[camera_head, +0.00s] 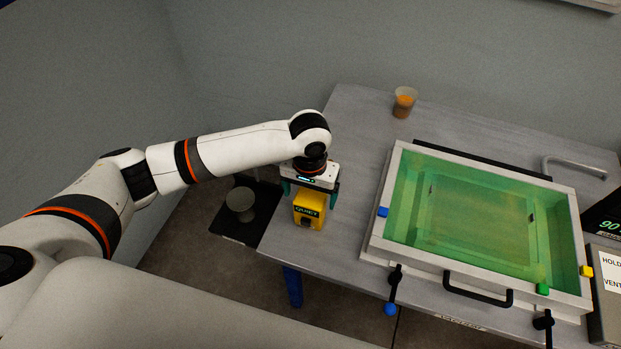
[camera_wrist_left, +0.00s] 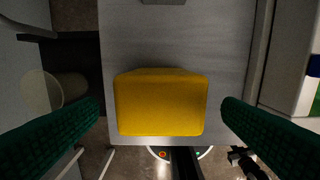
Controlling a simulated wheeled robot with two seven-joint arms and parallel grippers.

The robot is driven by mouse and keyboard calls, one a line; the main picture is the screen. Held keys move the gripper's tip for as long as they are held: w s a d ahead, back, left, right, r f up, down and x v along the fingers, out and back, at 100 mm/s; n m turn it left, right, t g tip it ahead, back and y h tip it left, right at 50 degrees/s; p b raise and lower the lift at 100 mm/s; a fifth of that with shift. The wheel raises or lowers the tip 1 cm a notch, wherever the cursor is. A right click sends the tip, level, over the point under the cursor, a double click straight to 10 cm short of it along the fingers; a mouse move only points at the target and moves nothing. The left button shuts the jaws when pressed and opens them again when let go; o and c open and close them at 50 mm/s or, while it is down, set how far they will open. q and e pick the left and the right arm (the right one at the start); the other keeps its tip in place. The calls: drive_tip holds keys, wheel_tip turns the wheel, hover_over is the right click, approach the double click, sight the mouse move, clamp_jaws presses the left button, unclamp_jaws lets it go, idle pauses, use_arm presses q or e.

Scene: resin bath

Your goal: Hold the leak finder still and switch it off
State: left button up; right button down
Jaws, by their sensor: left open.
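The leak finder looks to be the yellow box (camera_head: 309,208) at the left front corner of the grey table. Its front carries a dark label reading QUIET and a dark part below it. My left gripper (camera_head: 308,192) is directly over the box, pointing down. In the left wrist view the yellow box (camera_wrist_left: 160,103) lies between the two green fingers of my left gripper (camera_wrist_left: 160,112), with a gap on each side. The fingers are open and do not touch it. My right gripper is in neither view.
A framed bath of green liquid (camera_head: 377,226) stands right of the box, with a black front handle and clamps. A cup with orange contents (camera_head: 404,101) stands at the table's back. A grey container (camera_head: 241,204) sits on a dark mat on the floor, left. Table (camera_head: 345,150) behind the box is bare.

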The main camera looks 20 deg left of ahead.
sight(306, 222)
use_arm(q)
wheel_tip(306, 222, down, 7)
drive_tip(key=shift+w+r, duration=0.1)
drive_tip(key=shift+r, duration=0.05)
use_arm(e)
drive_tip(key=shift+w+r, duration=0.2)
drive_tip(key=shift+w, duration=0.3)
use_arm(q)
drive_tip(key=c, duration=1.2)
drive_tip(key=shift+o, duration=0.2)
idle(1.0)
